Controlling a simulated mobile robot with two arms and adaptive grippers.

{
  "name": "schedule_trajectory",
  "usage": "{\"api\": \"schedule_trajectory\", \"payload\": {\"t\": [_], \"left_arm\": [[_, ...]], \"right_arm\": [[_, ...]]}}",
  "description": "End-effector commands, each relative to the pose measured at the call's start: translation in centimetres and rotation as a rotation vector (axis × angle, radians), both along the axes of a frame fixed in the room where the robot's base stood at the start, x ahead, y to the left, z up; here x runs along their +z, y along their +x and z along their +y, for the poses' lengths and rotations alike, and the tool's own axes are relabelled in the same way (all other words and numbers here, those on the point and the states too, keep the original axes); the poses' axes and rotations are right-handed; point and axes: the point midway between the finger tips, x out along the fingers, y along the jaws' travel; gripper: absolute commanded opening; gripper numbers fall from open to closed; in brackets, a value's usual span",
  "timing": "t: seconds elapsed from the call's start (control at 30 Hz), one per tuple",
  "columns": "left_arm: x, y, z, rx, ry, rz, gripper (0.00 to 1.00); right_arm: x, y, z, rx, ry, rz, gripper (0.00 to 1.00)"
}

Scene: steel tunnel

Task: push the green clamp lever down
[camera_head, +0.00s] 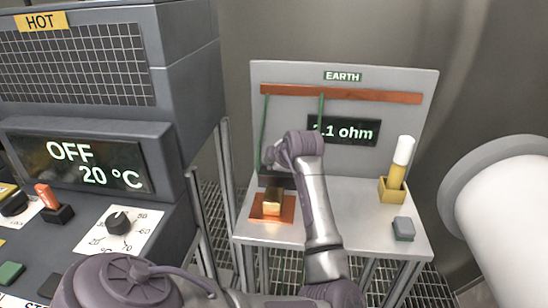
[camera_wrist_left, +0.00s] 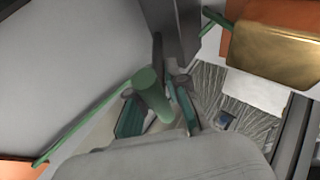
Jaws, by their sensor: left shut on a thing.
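In the left wrist view a green rod-like handle (camera_wrist_left: 150,92), which looks like the clamp lever, stands between the fingers of my left gripper (camera_wrist_left: 158,112). The fingers have dark green pads on either side of it, and the gripper is shut on it. In the head view my left gripper (camera_head: 276,158) is over the back left of the steel table, in front of the upright panel. The lever and the clamp are hidden there by the gripper and arm. My right gripper is not in view.
A brass block (camera_head: 272,201) sits on a copper plate (camera_head: 288,212) just in front of the gripper. The EARTH panel (camera_head: 400,90) carries a copper bar (camera_head: 380,96), green cables and a partly covered ohm display (camera_head: 358,131). A yellow holder (camera_head: 391,190) and grey block (camera_head: 404,228) stand right.

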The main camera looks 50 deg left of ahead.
Motion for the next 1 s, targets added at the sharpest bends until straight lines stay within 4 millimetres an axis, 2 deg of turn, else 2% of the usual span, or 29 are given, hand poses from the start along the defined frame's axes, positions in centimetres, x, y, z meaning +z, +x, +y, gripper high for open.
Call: {"api": "schedule_trajectory", "payload": {"t": [0.03, 0.57, 0.6, 0.7, 1.0], "left_arm": [[0.74, 0.33, 0.12, -0.003, 0.026, -0.032, 0.00], [0.94, 0.24, 0.11, -0.002, 0.043, -0.052, 0.00], [0.95, 0.24, 0.12, -0.003, 0.045, -0.051, 0.21], [0.80, 0.19, 0.09, -0.003, 0.042, -0.047, 0.38], [0.42, 0.08, 0.03, -0.002, 0.037, -0.038, 0.39]], "right_arm": [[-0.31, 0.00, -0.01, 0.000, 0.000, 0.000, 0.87], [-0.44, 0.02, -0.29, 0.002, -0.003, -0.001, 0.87], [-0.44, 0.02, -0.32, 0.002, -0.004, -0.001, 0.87], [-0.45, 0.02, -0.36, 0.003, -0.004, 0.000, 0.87], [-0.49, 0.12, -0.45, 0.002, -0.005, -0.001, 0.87]]}}
